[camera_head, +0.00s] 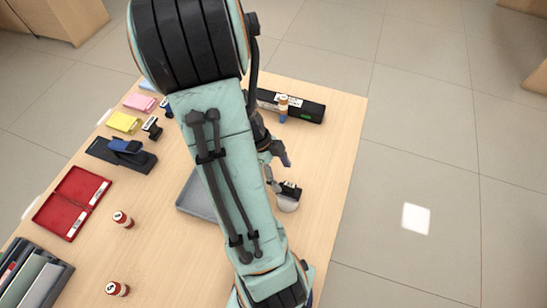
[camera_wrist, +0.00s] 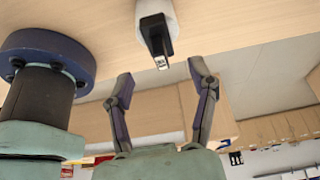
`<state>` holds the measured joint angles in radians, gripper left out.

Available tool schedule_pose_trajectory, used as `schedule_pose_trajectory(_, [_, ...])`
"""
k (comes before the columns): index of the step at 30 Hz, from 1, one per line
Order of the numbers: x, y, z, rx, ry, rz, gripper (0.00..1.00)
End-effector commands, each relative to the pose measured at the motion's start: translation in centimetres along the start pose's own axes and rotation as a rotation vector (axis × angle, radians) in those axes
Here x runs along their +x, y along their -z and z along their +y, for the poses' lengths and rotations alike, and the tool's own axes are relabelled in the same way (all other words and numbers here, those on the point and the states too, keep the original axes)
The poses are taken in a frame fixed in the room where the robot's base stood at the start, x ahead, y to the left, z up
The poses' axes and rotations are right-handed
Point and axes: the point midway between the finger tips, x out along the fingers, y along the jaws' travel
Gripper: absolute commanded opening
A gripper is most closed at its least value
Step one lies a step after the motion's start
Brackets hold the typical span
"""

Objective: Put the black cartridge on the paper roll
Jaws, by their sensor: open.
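The black cartridge (camera_head: 291,187) sits on top of the white paper roll (camera_head: 288,204), right of my forearm near the counter's right side. In the wrist view the cartridge (camera_wrist: 156,36) shows against the white roll (camera_wrist: 160,8) at the top edge, and the roll is partly cut off. My gripper (camera_head: 279,168) is just beyond the roll in the head view, partly hidden by my arm. In the wrist view my gripper (camera_wrist: 160,78) has its two fingers spread, with nothing between them. The cartridge is apart from the fingertips.
A grey tray (camera_head: 190,197) lies partly under my arm. A long black box (camera_head: 308,112) and a small bottle (camera_head: 283,103) are at the far end. The right front counter is clear.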

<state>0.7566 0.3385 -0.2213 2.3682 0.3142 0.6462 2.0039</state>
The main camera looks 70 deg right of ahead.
Motion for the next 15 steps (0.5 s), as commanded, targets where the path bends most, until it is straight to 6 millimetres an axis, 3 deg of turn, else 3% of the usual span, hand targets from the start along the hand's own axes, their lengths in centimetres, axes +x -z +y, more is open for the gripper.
schedule_pose_trajectory(6, [-4.4,-0.1,-0.1,-0.001,0.005,-0.002,0.58])
schedule_pose_trajectory(15, [-6.0,0.0,0.0,0.002,-0.001,0.001,0.58])
